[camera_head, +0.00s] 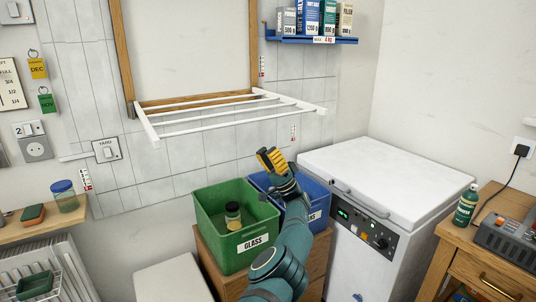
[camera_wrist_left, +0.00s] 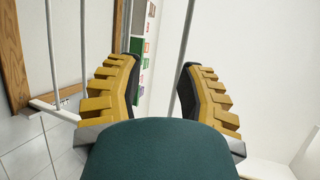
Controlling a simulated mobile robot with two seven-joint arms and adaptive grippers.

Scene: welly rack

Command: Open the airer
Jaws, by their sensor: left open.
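The airer (camera_head: 238,123) is a white rack of thin bars hinged at the bottom of a wooden frame (camera_head: 124,60) on the wall. It sticks out from the wall, tilted slightly down. My left gripper (camera_head: 270,160) has yellow ridged fingers and is below and in front of the airer's outer bar in the head view. In the left wrist view the left gripper (camera_wrist_left: 166,85) is open, with white airer bars (camera_wrist_left: 54,50) beyond it. One bar (camera_wrist_left: 187,40) shows between the fingers; I cannot tell how close it is. My right gripper is not in view.
A green glass bin (camera_head: 215,215) and a blue bin (camera_head: 318,207) stand on a wooden cabinet below. A white chest freezer (camera_head: 385,180) is at the right. A blue shelf (camera_head: 310,39) with boxes hangs right of the frame. The space above the airer is clear.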

